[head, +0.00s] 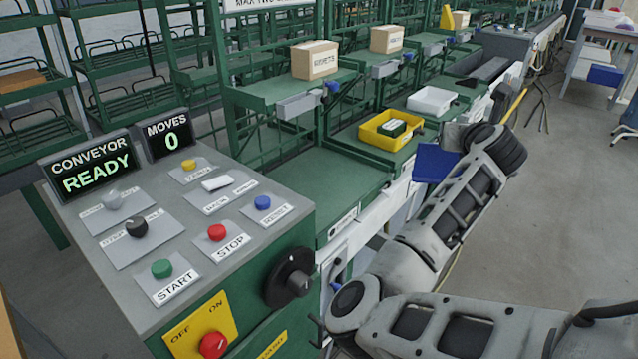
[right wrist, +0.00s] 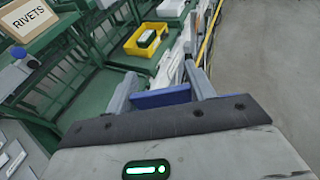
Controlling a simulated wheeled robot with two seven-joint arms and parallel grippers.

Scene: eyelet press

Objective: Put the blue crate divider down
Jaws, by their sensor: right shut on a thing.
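The blue crate divider (head: 434,163) is a flat blue panel held in the air beside the front edge of the green conveyor line in the head view. My right gripper (head: 450,142) is shut on it. In the right wrist view the divider (right wrist: 160,98) shows as a blue strip between the two grey fingers of the right gripper (right wrist: 162,92); its lower part is hidden by the gripper body. My left gripper is not in view.
A yellow bin (head: 391,130) with a green and white item stands on the green bench, and a white tray (head: 432,101) is beyond it. A bare green surface (head: 335,185) lies nearer. The control panel (head: 190,230) fills the left front. Open floor (head: 560,230) is right.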

